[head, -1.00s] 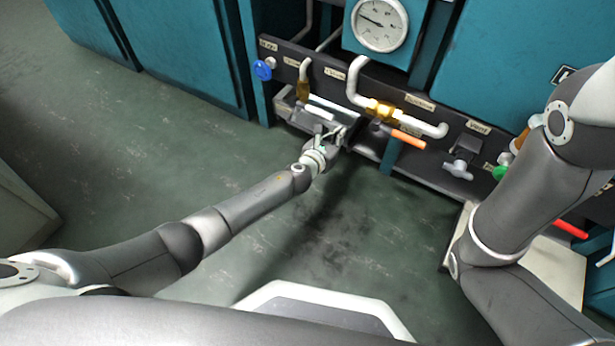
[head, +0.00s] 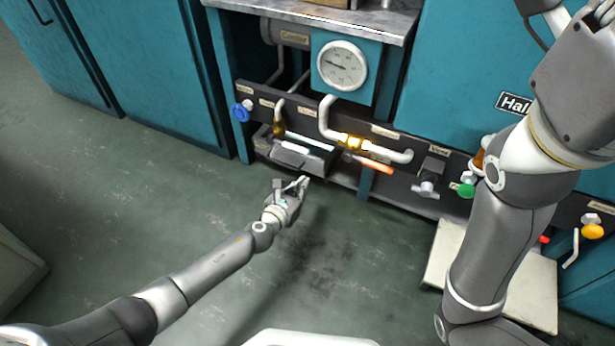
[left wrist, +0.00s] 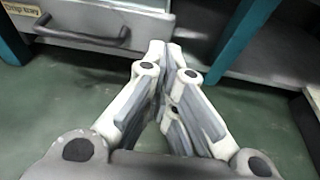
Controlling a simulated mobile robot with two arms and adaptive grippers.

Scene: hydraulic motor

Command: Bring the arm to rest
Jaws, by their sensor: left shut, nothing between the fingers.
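My left arm reaches in from the lower left in the head view, over the green floor. Its gripper (head: 303,183) is shut and empty, in front of the drip tray drawer and apart from it. In the left wrist view its two fingers (left wrist: 165,50) meet at the tips with nothing between them.
A dark valve panel (head: 330,143) runs behind the gripper, with a blue knob (head: 241,110), an orange lever (head: 376,165) and a green knob (head: 466,190). A gauge (head: 342,66) is above. A pale board (head: 490,265) lies at right. The floor (head: 150,190) at left is clear.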

